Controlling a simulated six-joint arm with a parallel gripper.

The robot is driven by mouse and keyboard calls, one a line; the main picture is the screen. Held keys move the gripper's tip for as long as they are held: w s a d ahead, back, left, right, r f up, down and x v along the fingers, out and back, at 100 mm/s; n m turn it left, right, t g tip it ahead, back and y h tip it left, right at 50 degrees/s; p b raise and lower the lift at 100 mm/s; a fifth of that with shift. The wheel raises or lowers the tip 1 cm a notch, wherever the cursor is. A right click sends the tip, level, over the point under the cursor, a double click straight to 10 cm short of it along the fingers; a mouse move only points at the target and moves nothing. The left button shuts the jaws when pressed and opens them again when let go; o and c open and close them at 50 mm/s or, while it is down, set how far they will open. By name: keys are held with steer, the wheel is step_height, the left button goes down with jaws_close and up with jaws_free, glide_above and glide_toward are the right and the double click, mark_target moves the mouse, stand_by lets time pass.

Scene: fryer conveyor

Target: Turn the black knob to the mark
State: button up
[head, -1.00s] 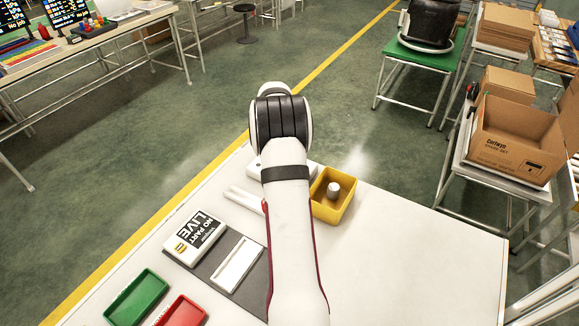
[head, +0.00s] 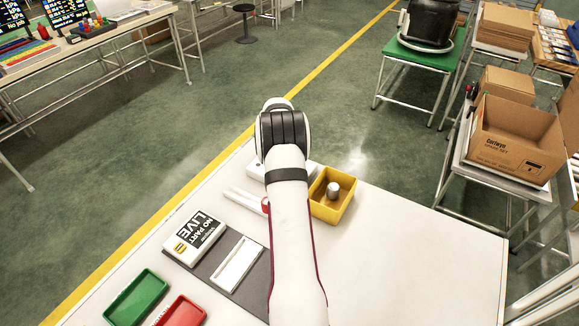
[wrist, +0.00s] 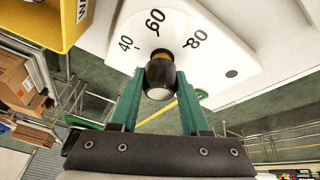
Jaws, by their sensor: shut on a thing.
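The black knob (wrist: 160,74) is in the wrist view, standing on a white dial plate (wrist: 200,68) printed with 40, 60 and 80. A small yellowish patch shows at the knob's base, on the side of the 60. My gripper (wrist: 161,80) has its two green fingers on either side of the knob and is shut on it. The knob's pointer and any separate target mark cannot be made out. In the head view my arm hides the knob and gripper, and only part of a white box (head: 254,172) shows beside the arm.
A yellow bin (head: 346,208) with a silvery round object stands close right of my arm. To the left lie a LIVE sign (head: 195,232), a white tray (head: 236,264), a green tray (head: 137,297) and a red tray (head: 182,312). The table's right side is clear.

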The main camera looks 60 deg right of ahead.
jaws_close()
steer(key=m+g, duration=0.1)
steer(key=m, duration=0.3)
steer(key=shift+w+m+g, duration=0.15)
steer(key=shift+m+g, duration=0.15)
steer(key=shift+g, duration=0.1)
steer(key=m+g, duration=0.1)
steer(key=m, duration=0.2)
steer(key=shift+a+f, duration=0.1)
steer(key=o, duration=1)
jaws_free()
